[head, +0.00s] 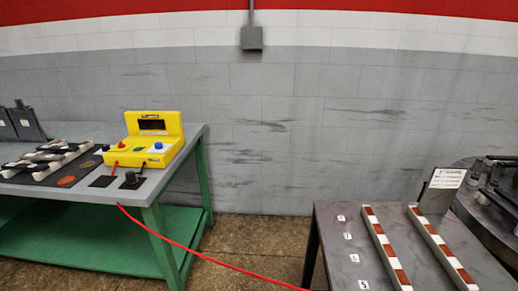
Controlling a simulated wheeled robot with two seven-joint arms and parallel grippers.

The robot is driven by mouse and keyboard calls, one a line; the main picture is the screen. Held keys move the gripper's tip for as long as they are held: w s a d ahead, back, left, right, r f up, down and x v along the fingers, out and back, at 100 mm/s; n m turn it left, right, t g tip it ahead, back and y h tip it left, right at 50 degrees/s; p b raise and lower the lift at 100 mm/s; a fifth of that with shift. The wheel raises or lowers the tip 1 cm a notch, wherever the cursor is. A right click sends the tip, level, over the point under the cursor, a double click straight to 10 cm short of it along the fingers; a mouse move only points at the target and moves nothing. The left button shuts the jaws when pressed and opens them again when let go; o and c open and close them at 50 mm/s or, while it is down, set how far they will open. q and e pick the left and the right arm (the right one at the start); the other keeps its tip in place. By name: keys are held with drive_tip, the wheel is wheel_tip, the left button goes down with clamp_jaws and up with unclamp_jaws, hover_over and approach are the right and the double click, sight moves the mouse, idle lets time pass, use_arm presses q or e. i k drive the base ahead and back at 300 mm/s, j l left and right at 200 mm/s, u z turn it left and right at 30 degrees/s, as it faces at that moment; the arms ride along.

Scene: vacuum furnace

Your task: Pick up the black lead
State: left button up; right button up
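A yellow tester box (154,140) stands on the left table. It has a dark display, a red knob, a green patch and a blue knob on its front. A small black piece (131,178), which looks like the end of the black lead, sits upright on a dark square pad in front of the box. A short dark stretch seems to join it to the box. A red lead (180,244) hangs over the table's front edge and runs off towards the lower right. Neither of my grippers is in view.
The green-legged left table (80,206) also bears white-and-brown racks (50,162) on a dark mat. A second dark table (340,215) with two striped rails (387,248) and a sign (443,178) stands right. Open floor (255,236) lies between, crossed by the red lead.

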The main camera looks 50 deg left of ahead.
sight(132, 180)
drive_tip(key=u, duration=2.6)
drive_tip(key=i+j+u, duration=0.2)
drive_tip(key=i, duration=0.3)
drive_tip(key=i+l+u, duration=0.4)
drive_tip(key=i+l, duration=0.6)
drive_tip(key=i+l+u, duration=0.2)
drive_tip(key=l, duration=0.55)
drive_tip(key=i+l+u, duration=0.15)
drive_tip(key=l, duration=0.6)
drive_tip(key=l+u, duration=0.2)
drive_tip(key=l, duration=0.6)
drive_tip(key=k+l+u, duration=0.1)
drive_tip(key=l, duration=0.25)
drive_tip(key=k+l+u, duration=0.1)
drive_tip(key=k+l, duration=0.15)
drive_tip(key=k+l+u, duration=0.1)
drive_tip(key=l, duration=0.3)
drive_tip(key=k+l, duration=0.05)
drive_tip(key=k, duration=0.05)
